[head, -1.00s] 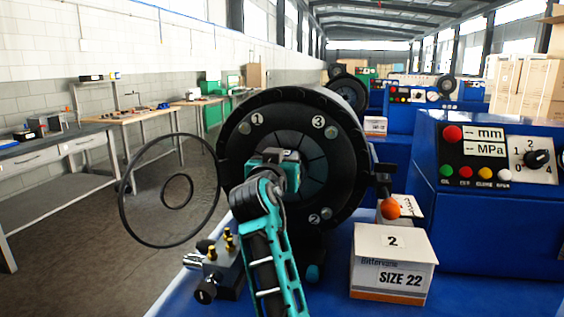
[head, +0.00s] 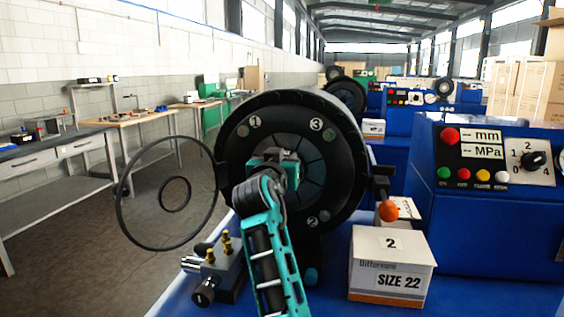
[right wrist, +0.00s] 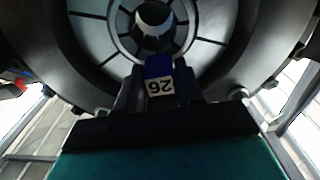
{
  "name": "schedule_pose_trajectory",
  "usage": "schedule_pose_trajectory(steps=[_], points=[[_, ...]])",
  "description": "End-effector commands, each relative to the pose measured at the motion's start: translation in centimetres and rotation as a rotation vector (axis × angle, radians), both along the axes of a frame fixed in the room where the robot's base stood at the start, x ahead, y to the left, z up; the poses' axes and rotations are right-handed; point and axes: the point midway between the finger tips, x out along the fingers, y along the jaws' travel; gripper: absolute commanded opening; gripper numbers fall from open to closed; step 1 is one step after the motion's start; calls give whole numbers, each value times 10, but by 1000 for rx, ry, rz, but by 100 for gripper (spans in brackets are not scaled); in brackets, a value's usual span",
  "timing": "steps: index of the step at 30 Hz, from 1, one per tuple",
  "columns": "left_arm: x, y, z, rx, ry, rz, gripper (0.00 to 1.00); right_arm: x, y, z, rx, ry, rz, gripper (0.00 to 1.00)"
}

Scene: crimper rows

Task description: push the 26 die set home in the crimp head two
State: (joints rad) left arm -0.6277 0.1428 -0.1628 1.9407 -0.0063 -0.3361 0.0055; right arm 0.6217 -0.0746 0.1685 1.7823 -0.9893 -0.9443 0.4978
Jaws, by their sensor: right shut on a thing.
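The crimp head (head: 338,160) is a big black round housing with numbers 1, 2 and 3 and a grey segmented face. My right gripper (head: 280,160) is in front of its centre, hiding the die set and bore in the head view. In the right wrist view, my right gripper (right wrist: 158,92) is shut on the blue holder of the 26 die set (right wrist: 158,66), whose white label reads 26 upside down. A dark ring with a bright round centre shows just beyond it, inside the head's face. I cannot tell how deep the set sits. My left gripper is not in view.
A SIZE 22 box (head: 390,272) stands on the blue bench at right, near an orange knob (head: 388,210). A valve block with brass fittings (head: 220,270) is left of my arm. A hinged black ring (head: 122,205) swings out left. A blue control panel (head: 495,165) is at right.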

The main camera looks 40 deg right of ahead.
Motion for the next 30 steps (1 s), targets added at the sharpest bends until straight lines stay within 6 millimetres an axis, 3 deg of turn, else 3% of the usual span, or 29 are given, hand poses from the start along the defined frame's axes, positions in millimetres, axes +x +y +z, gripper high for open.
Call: schedule_pose_trajectory(steps=[1, 12, 13, 22, 30], points=[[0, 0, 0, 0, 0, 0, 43, 0, -1, 8, -10, -16, 1, 0], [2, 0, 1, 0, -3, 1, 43, 5, -7, 8, -11, -16, 0, 0], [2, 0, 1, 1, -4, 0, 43, 5, -6, 8, -10, -16, 0, 38], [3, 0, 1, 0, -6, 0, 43, 5, -6, 3, -4, -6, 0, 66], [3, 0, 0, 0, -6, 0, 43, 5, -5, -5, 7, 9, -1, 66]])
